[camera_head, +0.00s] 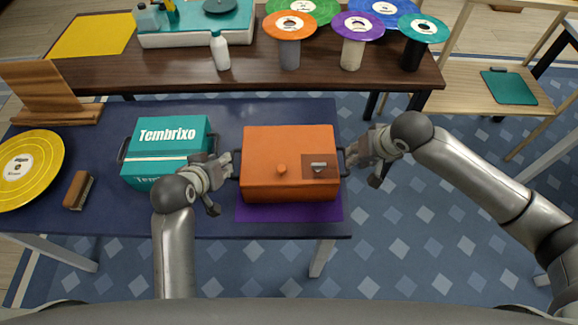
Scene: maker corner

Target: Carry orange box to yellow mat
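The orange box (290,150) stands on a purple mat (315,210) on the near dark blue table. It has a black handle on each side and a knob and a small brown panel on its face. The yellow mat (92,35) lies at the far left on the brown table behind. My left gripper (217,184) is beside the box's left handle, with its fingers spread. My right gripper (363,168) is beside the right handle, also with its fingers spread. The exact contact with the handles is partly hidden.
A teal Tembrixo box (165,138) stands left of my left gripper. A brush (78,190), a yellow record (28,168) and a wooden stand (45,95) are further left. The brown table (130,74) holds a white bottle (220,50), a turntable (195,27) and several discs on stands.

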